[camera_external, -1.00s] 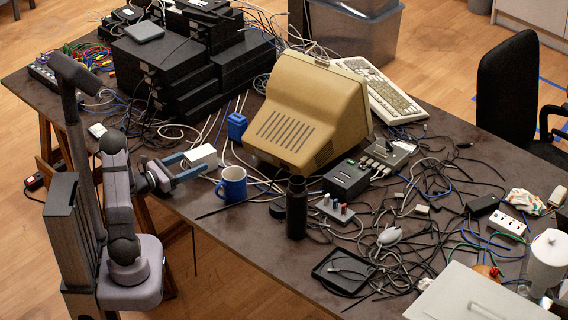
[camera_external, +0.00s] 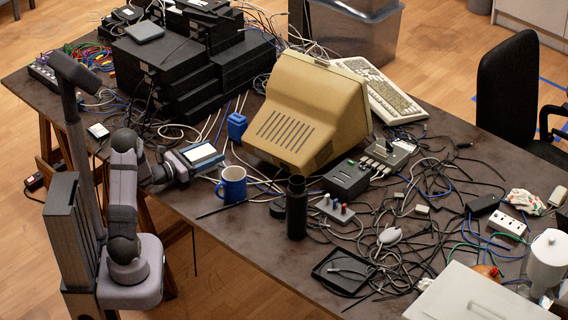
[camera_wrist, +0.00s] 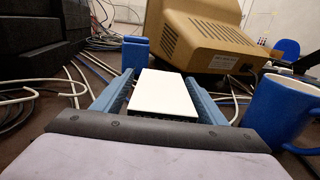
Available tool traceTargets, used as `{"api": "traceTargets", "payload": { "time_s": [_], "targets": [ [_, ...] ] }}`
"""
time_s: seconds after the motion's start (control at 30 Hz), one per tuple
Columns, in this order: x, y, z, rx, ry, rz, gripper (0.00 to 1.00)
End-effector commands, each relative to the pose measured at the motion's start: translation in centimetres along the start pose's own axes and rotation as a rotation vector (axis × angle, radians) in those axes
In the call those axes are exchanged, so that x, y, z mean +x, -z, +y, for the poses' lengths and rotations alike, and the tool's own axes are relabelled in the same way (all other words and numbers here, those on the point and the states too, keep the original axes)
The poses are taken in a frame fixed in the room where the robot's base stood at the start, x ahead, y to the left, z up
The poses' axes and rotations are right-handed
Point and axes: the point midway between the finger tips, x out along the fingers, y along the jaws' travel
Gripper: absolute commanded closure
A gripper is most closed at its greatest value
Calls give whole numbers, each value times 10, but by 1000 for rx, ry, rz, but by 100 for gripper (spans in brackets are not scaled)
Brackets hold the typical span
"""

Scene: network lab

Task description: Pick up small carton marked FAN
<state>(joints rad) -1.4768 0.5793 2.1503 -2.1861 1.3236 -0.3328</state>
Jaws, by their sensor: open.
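A small white-topped carton (camera_external: 200,152) stands near the left edge of the dark table, left of the blue mug. No FAN marking can be read on it. In the wrist view the carton (camera_wrist: 163,94) lies between the two blue fingers of my gripper (camera_wrist: 158,84). The fingers are spread along its left and right sides, and I cannot tell whether either touches it. In the external view my gripper (camera_external: 199,158) is at the carton and hides its lower sides.
A blue mug (camera_external: 232,185) stands close on the right of my gripper. A small blue block (camera_external: 237,126) and a beige monitor (camera_external: 300,115) stand behind. Stacked black boxes (camera_external: 180,75) are at back left, and loose cables surround the area.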

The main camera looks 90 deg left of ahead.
Motion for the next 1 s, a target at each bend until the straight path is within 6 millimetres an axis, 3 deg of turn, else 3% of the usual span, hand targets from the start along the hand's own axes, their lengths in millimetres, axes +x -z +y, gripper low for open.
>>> {"api": "traceTargets", "payload": {
  "time_s": [0.27, 0.5, 1.0],
  "targets": [
    [4, 0, 0, 0, -1, 0, 34],
    [3, 0, 0, 0, -1, 0, 83],
    [3, -9, 0, 1, 0, -2, 83]
  ]
}}
